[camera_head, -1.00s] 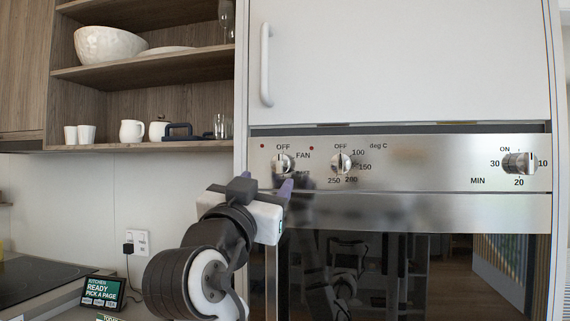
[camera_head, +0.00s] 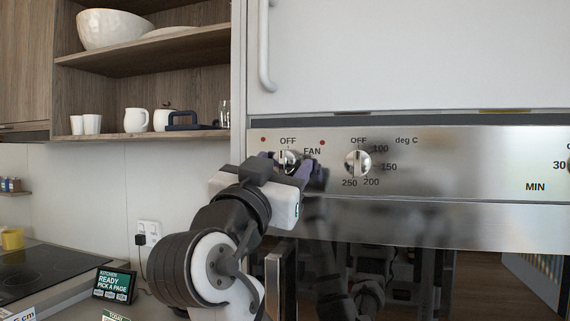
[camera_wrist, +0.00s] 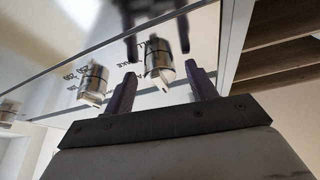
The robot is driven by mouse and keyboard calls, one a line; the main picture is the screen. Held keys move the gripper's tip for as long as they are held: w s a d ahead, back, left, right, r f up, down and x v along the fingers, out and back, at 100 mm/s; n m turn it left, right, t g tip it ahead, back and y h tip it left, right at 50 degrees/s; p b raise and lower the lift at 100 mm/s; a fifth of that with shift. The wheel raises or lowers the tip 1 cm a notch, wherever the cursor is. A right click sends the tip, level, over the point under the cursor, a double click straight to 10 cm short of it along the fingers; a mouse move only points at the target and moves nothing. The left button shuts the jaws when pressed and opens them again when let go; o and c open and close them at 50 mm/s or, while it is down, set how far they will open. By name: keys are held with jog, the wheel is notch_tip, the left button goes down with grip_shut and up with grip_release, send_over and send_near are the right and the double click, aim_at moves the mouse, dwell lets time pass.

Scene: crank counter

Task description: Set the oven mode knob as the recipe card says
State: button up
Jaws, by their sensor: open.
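The oven mode knob (camera_head: 288,160) is a round silver knob at the left of the steel oven panel, with OFF above it and FAN to its upper right. My gripper (camera_head: 290,170) is open in front of it and hides its lower labels. In the wrist view the mode knob (camera_wrist: 157,58) shows between and just beyond the two spread fingers of my gripper (camera_wrist: 161,74); I see no grip on it. Its exact pointing is hard to tell.
The temperature knob (camera_head: 358,162) stands close to the right of the mode knob. A small kitchen screen (camera_head: 116,285) reading READY, PICK A PAGE stands on the counter beside a black hob (camera_head: 45,268). Open shelves (camera_head: 160,55) with crockery hang upper left.

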jog(key=shift+s, duration=0.1)
jog(key=c, duration=1)
